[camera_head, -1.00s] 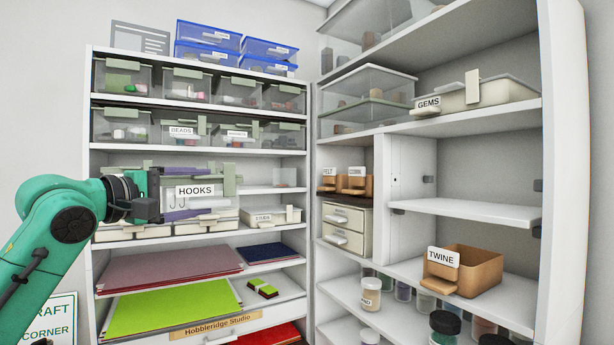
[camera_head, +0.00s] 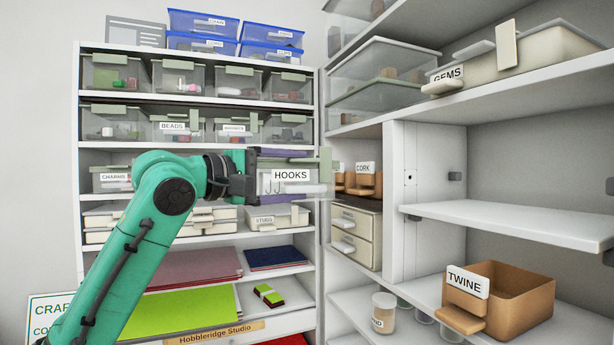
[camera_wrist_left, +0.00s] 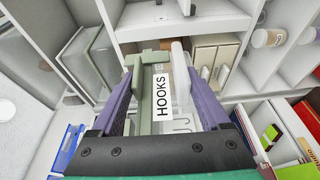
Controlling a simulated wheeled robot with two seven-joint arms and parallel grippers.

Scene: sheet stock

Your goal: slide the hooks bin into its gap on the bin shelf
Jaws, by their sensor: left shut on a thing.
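The hooks bin (camera_head: 307,188) is a small clear bin with a white HOOKS label and a grey-green front piece. My left gripper (camera_head: 288,176) is shut on it, purple fingers above and below in the head view. In the left wrist view the hooks bin (camera_wrist_left: 182,110) sits between the two fingers of the left gripper (camera_wrist_left: 163,95). The bin is held in front of the right end of the bin shelf (camera_head: 75,146), near the corner with the right-hand shelving. My arm hides part of the charms row, and I cannot make out the gap. My right gripper is not in view.
A charms bin (camera_head: 112,180) and a beads bin (camera_head: 172,128) stand on the bin shelf. Cork bin (camera_head: 366,183), drawer box (camera_head: 357,232), twine bin (camera_head: 512,292) and gems bin (camera_head: 545,52) stand on the right-hand shelving. A partition (camera_head: 400,200) rises beside the cork bin.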

